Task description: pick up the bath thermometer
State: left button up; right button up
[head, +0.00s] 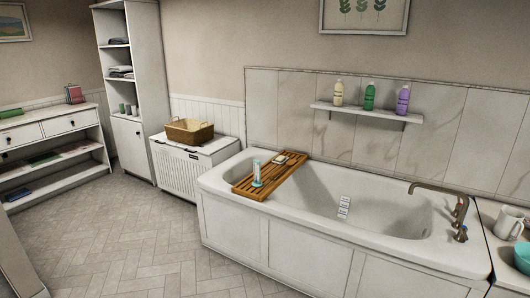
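The tray lies across the left part of the white bathtub (216,178). A small white item with dark markings (344,206) shows inside the tub; I cannot tell what it is. Neither of my grippers is in view.
A small pale item (280,160) lies on the tray's far end. A wall shelf (366,114) holds several bottles above the tub. A bronze tap (459,214) stands at the right end. A wicker basket (189,132) sits on a white cabinet. The tiled floor (130,235) at left is clear.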

aim_at(257, 183)
jog(key=i+u, duration=0.1)
jog(key=i, duration=0.5)
jog(key=i+l, duration=0.1)
jog(key=i, duration=0.5)
jog(key=i+l+u, duration=0.15)
jog(key=i, duration=0.45)
